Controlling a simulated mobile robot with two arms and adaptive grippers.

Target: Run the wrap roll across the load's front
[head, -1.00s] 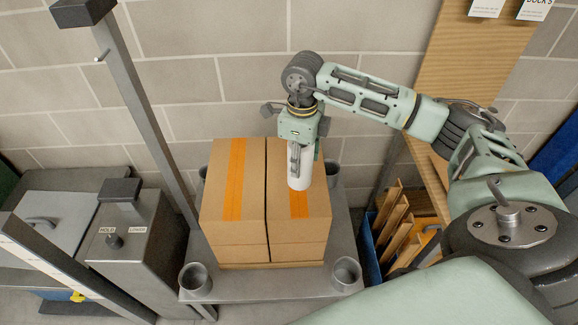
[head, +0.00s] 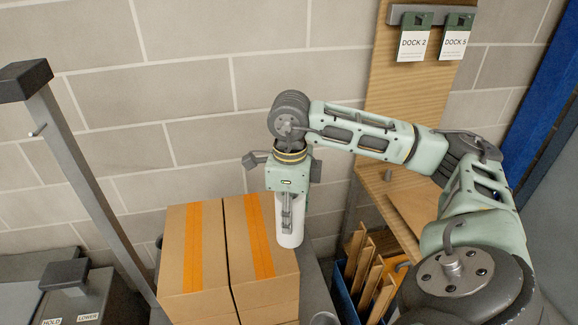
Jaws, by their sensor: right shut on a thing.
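The load is a block of brown cardboard boxes (head: 205,275) with orange tape strips along their tops, at the lower middle of the head view. Its lower part is cut off by the picture's bottom edge. The white wrap roll (head: 290,232) hangs upright from my right gripper (head: 287,212), which is shut on it. The roll is at the load's right side, in front of or above the right box's top; I cannot tell whether it touches. My left gripper is not in view.
A grey post (head: 95,185) rises left of the load, beside a control box (head: 75,295) marked HOLD and LOWER. A blue bin (head: 345,295) with wooden pieces stands at right. A wooden board (head: 408,90) carries DOCK 2 (head: 413,42) and DOCK 5 (head: 456,42) tags.

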